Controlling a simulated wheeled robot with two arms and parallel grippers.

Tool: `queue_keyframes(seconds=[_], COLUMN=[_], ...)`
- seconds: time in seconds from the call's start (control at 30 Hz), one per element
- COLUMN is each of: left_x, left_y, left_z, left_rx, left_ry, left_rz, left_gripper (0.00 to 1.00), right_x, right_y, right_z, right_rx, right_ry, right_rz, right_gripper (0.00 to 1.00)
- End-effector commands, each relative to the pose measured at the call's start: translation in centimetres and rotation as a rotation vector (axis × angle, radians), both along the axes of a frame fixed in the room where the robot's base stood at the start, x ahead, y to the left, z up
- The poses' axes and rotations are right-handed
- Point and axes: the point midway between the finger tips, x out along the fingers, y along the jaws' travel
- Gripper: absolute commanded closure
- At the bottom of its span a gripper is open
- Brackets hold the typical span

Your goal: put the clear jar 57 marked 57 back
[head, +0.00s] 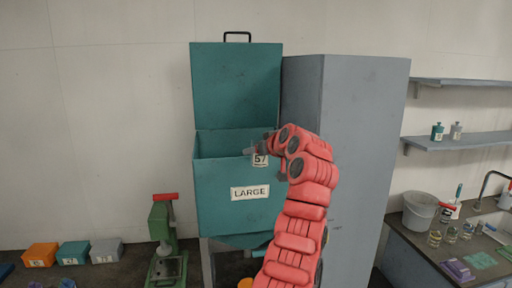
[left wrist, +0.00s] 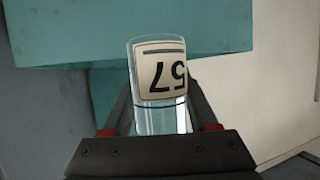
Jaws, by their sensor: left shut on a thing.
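The clear jar 57 (head: 260,160), with a white label marked 57, is in my left gripper (head: 264,149). In the head view it is in front of the upper right part of a teal box labelled LARGE (head: 232,211), whose lid (head: 236,85) stands open. In the left wrist view the jar (left wrist: 146,120) sits between the two fingers of my left gripper (left wrist: 160,108), its label upside down in the picture. The jaws are shut on it. Teal surfaces show behind it. My right gripper is not in view.
A tall grey cabinet (head: 352,150) stands right of the teal box. Farther right are wall shelves (head: 460,139) with two small bottles and a counter (head: 425,245) with a bucket (head: 419,211) and several jars. A green press (head: 163,235) and small bins (head: 73,252) stand lower left.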

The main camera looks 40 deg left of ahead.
Motion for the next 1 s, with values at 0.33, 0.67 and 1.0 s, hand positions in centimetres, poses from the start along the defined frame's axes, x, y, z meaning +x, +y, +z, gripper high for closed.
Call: queue_keyframes(seconds=[0.33,0.67,1.0], left_x=[-0.8,-3.3,-6.5], left_y=[-2.9,-10.7,-20.8], left_z=[-3.5,-13.5,-26.2], left_rx=[0.004,0.000,-0.008], left_ry=[-0.003,0.003,0.007], left_rz=[-0.096,-0.362,-0.705], left_gripper=[1.00,1.00,1.00], right_x=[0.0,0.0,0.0], right_y=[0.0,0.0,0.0], right_z=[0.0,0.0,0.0], right_rx=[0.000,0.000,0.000], right_ry=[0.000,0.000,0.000], right_rz=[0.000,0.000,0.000], right_gripper=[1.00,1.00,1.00])
